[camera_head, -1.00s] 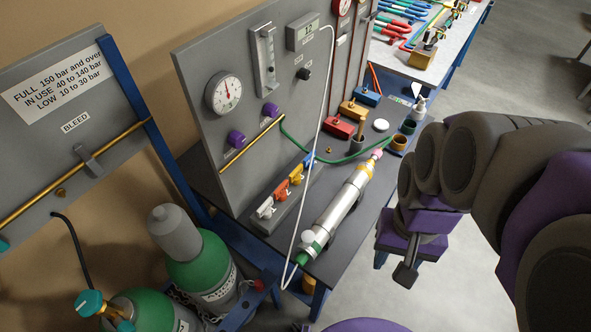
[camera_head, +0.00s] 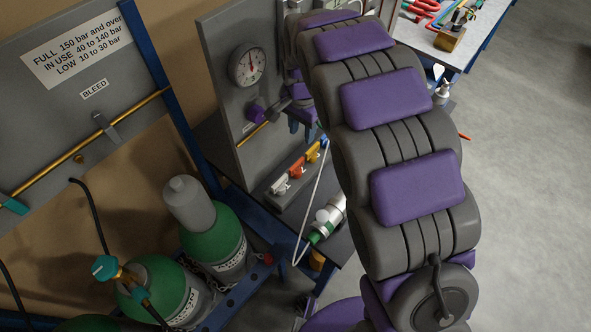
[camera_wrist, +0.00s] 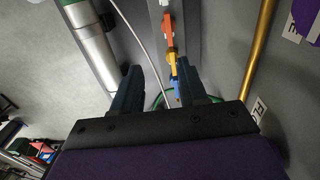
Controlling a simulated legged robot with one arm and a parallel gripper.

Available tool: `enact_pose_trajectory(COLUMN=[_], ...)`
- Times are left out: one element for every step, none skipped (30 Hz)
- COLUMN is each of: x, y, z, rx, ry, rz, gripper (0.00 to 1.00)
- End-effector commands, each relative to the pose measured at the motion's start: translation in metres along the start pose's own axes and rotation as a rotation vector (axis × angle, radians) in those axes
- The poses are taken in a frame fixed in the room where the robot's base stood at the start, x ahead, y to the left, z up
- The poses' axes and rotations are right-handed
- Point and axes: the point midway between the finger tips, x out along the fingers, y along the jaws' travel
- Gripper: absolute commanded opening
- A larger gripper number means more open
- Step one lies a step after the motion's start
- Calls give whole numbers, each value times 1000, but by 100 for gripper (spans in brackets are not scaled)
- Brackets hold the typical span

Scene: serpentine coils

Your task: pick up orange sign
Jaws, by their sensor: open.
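The orange sign (camera_head: 297,168) is a small piece in a row on a grey rail, between a white piece (camera_head: 279,185) and a yellow one (camera_head: 313,152). In the wrist view the orange sign (camera_wrist: 168,30) lies beyond my fingertips, near the top, with the yellow piece (camera_wrist: 171,56) nearer. My gripper (camera_wrist: 157,82) is open and empty, its two dark fingers apart. In the head view my gripper (camera_head: 301,130) hangs above the far end of the row, partly hidden by my arm. A blue piece (camera_wrist: 178,92) shows between the fingers.
A silver cylinder (camera_wrist: 95,45) and a white hose (camera_wrist: 137,35) lie beside the row. The gauge panel (camera_head: 221,50) rises behind it, with a brass rod (camera_wrist: 259,60). Green gas bottles (camera_head: 222,245) stand at the front left.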

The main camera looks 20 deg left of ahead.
Motion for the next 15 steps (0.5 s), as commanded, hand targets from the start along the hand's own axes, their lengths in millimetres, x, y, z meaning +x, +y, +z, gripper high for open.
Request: enact_pose_trajectory(x=[5, 7, 8, 10, 11, 13, 15, 17, 22, 26, 30, 37, 42, 48, 57], y=[-9, -12, -15, -16, -17, -17, -16, -16, -15, -15, -15, -15, -16, -17, -18], z=[2, 2, 3, 3, 3, 3, 3, 2, 2, 2, 2, 3, 3, 3, 3], rx=[1, 3, 6, 7, 9, 10, 10, 11, 11, 11, 11, 11, 11, 11, 10], ry=[-1, -1, -1, -2, -2, -3, -4, -4, -5, -6, -6, -5, -5, -4, -5], rz=[-3, -5, -7, -9, -10, -11, -11, -11, -10, -10, -9, -9, -9, -9, -7], gripper=[43, 43, 43, 43, 43, 43, 43, 43, 43, 43, 43, 43, 43, 43, 43])
